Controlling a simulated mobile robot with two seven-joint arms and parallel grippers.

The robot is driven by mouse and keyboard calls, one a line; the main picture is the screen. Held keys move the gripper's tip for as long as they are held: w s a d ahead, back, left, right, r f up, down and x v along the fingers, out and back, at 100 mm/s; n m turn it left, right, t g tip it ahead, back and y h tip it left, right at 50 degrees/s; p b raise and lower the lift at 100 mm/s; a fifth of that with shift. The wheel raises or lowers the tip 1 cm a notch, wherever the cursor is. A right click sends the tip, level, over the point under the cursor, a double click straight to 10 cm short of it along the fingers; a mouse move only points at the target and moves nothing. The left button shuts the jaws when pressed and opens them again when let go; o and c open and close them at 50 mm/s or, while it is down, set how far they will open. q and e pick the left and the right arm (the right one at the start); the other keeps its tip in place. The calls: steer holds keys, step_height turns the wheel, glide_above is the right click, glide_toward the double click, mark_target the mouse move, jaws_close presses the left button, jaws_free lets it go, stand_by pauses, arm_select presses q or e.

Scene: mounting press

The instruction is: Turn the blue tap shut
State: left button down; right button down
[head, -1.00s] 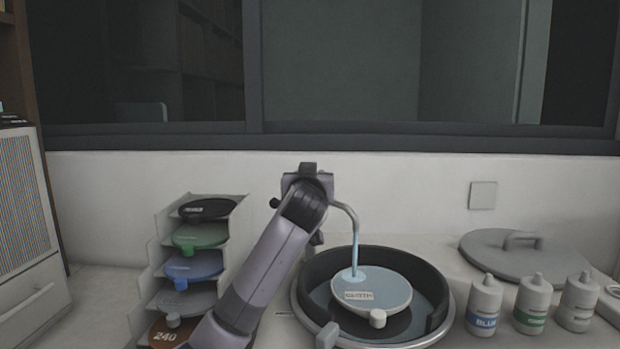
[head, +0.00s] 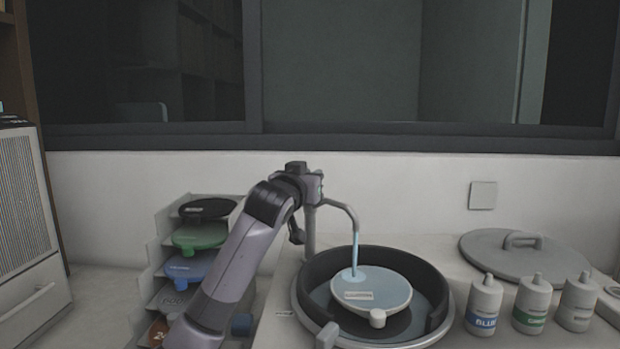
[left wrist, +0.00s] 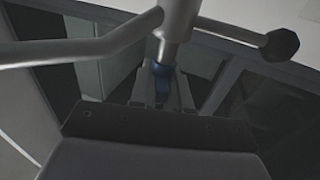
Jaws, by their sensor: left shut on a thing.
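The grey tap pipe (head: 346,210) stands behind the round basin (head: 304,300), and a thin pale-blue stream of water (head: 355,252) falls from its spout. My left gripper (head: 313,187) is at the top of the tap's upright, with my arm coming in from the lower left. In the left wrist view my gripper (left wrist: 162,92) is shut on the blue tap handle (left wrist: 162,72), under the grey pipe (left wrist: 178,25). The handle is hidden in the head view. My right gripper is in neither view.
A disc with a label (head: 385,290) lies in the basin under the stream. A rack (head: 150,255) of coloured discs stands to the left. Several bottles (head: 484,305) and a round lid (head: 500,250) are at the right. The wall and window are close behind.

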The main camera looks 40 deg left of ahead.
arm_select(q)
steer(key=m+h, duration=0.2)
steer(key=h, duration=0.1)
steer(key=m+t+h, duration=0.1)
steer(key=m+h, duration=0.1)
steer(key=h, duration=0.1)
steer(key=shift+a+f+t, duration=0.1)
steer(key=shift+f+t, duration=0.05)
steer(key=shift+t, duration=0.15)
steer(key=m+h, duration=0.2)
steer(key=h, duration=0.1)
steer(key=m+h+b, duration=0.1)
steer(key=m+h, duration=0.1)
steer(key=h, duration=0.1)
steer(key=m+g+h, duration=0.1)
steer(key=m+h, duration=0.1)
steer(key=h, duration=0.1)
steer(key=m+g+h, duration=0.1)
steer(key=g+h, duration=0.1)
steer(key=shift+m+h, duration=0.4)
steer(key=shift+m+g+h+p, duration=0.3)
steer(key=shift+m+g+h, duration=0.7)
steer(key=shift+g+h, duration=0.25)
steer(key=shift+d+m+g+h, duration=0.2)
steer(key=shift+m+g+h, duration=0.05)
steer(key=shift+m, duration=0.05)
steer(key=shift+f+m+g, duration=0.15)
steer(key=shift+m+g, duration=0.15)
steer(key=shift+g, duration=0.1)
